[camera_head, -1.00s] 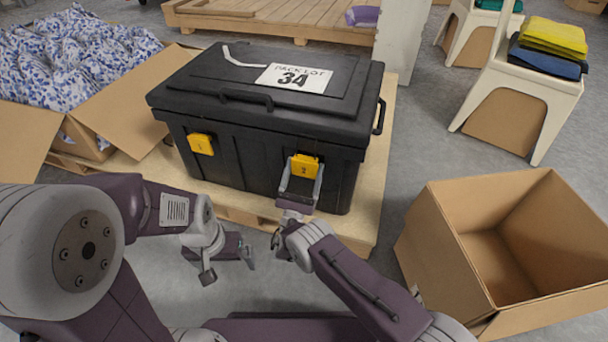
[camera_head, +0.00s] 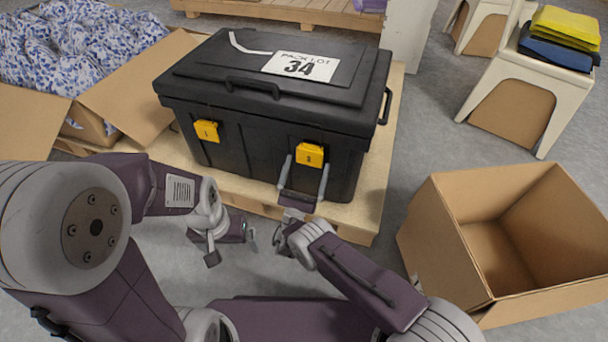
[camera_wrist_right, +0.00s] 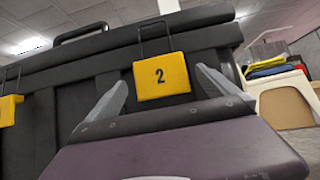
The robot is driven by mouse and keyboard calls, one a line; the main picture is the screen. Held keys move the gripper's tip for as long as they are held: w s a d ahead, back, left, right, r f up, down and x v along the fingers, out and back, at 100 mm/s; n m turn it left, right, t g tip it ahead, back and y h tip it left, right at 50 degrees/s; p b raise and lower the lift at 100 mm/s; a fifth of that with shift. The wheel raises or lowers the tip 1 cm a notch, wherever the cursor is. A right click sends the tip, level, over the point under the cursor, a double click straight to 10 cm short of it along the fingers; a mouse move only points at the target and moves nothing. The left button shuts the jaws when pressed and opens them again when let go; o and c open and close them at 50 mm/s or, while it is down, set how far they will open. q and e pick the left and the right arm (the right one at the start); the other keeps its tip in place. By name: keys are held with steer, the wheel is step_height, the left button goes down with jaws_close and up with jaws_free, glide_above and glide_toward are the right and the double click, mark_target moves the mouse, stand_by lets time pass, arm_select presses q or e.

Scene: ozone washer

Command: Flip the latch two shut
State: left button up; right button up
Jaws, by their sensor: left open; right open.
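Latch two (camera_head: 310,154) is a yellow plate marked 2 on the right of the black case's (camera_head: 250,148) front. It also shows in the wrist view (camera_wrist_right: 161,76), with a thin dark wire loop rising from it over the lid's edge. I cannot tell whether the latch is fully fastened. My right gripper (camera_head: 306,164) is open and empty just in front of and below the latch; its fingers (camera_wrist_right: 162,84) stand apart on either side of the plate's lower part, with no clear contact. My left gripper (camera_head: 231,248) is open and empty, low in front of the pallet.
Latch one (camera_head: 207,131) is on the case's left front. The lid is down with a label 34 (camera_head: 300,66). The case stands on a wooden pallet (camera_head: 378,180). An empty open carton (camera_head: 450,235) is at right. A carton of patterned bundles (camera_head: 120,95) is at left.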

arm_select(q)
step_height(320, 180, up, 2)
steer(key=shift+r+p, duration=0.15)
steer(key=shift+p, duration=0.5)
arm_select(e)
steer(key=v, duration=0.6)
steer(key=shift+s, duration=0.1)
